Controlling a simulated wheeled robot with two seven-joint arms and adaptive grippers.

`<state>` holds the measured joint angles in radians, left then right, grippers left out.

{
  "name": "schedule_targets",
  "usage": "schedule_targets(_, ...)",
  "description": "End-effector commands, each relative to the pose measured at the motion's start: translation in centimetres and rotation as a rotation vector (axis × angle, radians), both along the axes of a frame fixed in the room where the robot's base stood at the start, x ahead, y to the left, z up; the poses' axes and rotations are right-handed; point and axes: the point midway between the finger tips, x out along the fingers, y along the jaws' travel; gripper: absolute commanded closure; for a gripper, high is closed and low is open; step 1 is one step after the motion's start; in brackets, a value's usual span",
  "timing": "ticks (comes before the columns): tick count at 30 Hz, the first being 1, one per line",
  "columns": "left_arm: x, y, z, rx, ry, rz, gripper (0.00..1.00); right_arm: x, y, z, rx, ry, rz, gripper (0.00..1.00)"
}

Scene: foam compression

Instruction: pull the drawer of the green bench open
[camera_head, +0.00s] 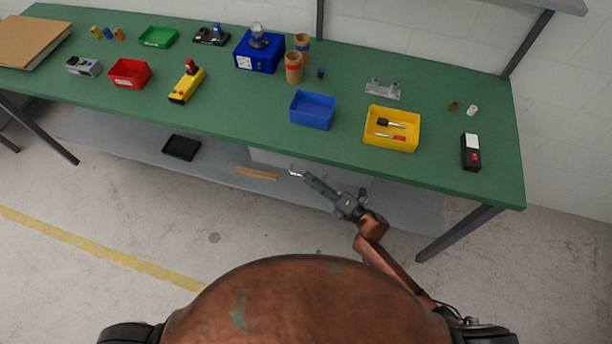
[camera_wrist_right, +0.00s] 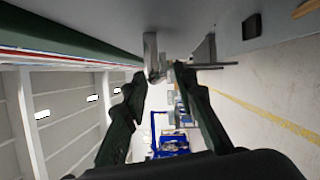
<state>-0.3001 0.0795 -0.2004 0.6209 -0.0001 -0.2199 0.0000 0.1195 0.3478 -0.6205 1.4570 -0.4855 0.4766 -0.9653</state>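The green bench (camera_head: 225,110) spans the head view. Below its front edge, a pale grey drawer (camera_head: 262,157) shows in part; my right arm and the bench top hide much of it, and I cannot tell how far out it stands. My right gripper (camera_head: 301,176) is just in front of the drawer, by a small light metal handle (camera_head: 294,172). In the right wrist view, the two dark fingers of the gripper (camera_wrist_right: 160,72) stand apart, with a grey metal piece, apparently the handle (camera_wrist_right: 150,48), at their tips. Firm contact is not visible. My left gripper is out of view.
A grey lower shelf (camera_head: 110,131) runs under the bench, holding a black tray (camera_head: 181,147) and a wooden strip (camera_head: 256,173). A bench leg (camera_head: 460,232) stands at right. Bins, including a blue one (camera_head: 312,110) and a yellow one (camera_head: 391,128), are on top. The floor in front is clear.

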Motion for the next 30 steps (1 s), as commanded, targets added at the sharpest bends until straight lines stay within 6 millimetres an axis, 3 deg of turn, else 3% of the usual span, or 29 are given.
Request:
schedule_targets(6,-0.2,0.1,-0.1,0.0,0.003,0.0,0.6,1.4,1.7,0.1,-0.001,0.001,-0.001,0.74)
schedule_targets(16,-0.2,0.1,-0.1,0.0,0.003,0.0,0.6,1.6,2.0,0.1,-0.002,0.002,-0.002,0.74)
schedule_targets(27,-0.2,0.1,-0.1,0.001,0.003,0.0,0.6,1.6,2.0,0.1,-0.001,0.003,-0.002,1.0)
schedule_targets(30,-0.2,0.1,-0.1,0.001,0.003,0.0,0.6,1.6,2.0,0.1,-0.001,0.003,-0.002,1.0)
